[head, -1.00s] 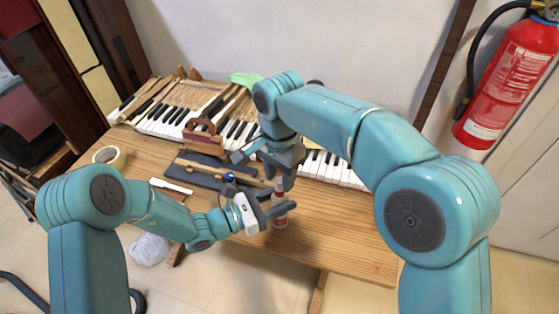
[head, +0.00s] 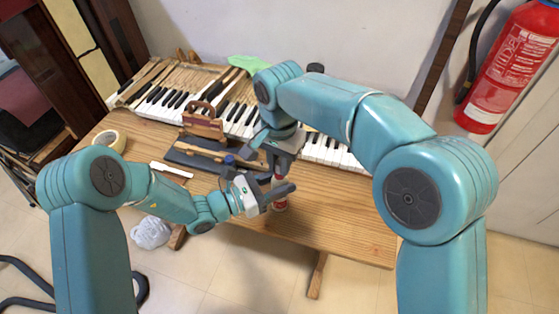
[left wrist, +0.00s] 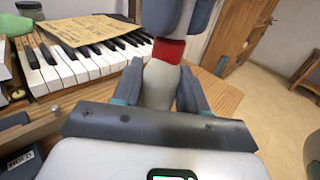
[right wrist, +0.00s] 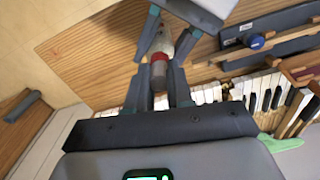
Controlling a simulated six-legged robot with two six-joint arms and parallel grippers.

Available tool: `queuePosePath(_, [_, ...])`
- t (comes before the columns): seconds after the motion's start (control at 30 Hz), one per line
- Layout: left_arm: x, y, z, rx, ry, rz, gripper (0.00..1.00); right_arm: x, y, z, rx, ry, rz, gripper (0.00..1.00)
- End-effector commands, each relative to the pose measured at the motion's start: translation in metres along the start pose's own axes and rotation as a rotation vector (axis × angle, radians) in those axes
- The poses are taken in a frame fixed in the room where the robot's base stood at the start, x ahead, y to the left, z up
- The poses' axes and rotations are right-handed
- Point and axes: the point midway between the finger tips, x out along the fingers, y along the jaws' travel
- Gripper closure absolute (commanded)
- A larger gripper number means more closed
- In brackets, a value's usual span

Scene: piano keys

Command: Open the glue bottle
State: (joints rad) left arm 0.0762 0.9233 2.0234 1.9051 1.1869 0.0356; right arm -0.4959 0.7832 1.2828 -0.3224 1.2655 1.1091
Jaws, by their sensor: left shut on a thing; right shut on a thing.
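The glue bottle stands upright, a small bottle with a white body (left wrist: 158,84) and a red part (left wrist: 168,50) at its top. My left gripper (left wrist: 162,92) is shut around the white body, one finger on each side. My right gripper (right wrist: 160,84) comes from above and is shut on the bottle's top, at the cap. The red part (right wrist: 158,62) shows between its fingers in the right wrist view. In the head view the bottle (head: 281,205) is mostly hidden by both grippers. The cap's tip is hidden by the right gripper.
The wooden table (head: 335,215) is clear to the right of the bottle. Behind lie piano keys (head: 330,152), a dark tray with tools (head: 190,158) and a brown wooden piece (head: 203,126). A tape roll (head: 112,140) lies at the left.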

Motion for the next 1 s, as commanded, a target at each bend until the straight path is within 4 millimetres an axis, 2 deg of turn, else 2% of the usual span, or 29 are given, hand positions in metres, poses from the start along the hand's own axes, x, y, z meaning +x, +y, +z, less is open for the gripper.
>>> queuePosePath(0.8, [-0.0001, 0.0005, 0.0005, 0.001, -0.001, 0.001, 1.00, -0.0012, 0.0009, -0.0015, -2.191, 0.001, 0.002, 1.00])
queuePosePath(1.0, [-0.0001, 0.0004, 0.0005, 0.000, -0.001, 0.001, 1.00, -0.0014, 0.0006, -0.0018, -2.685, 0.001, 0.002, 1.00])
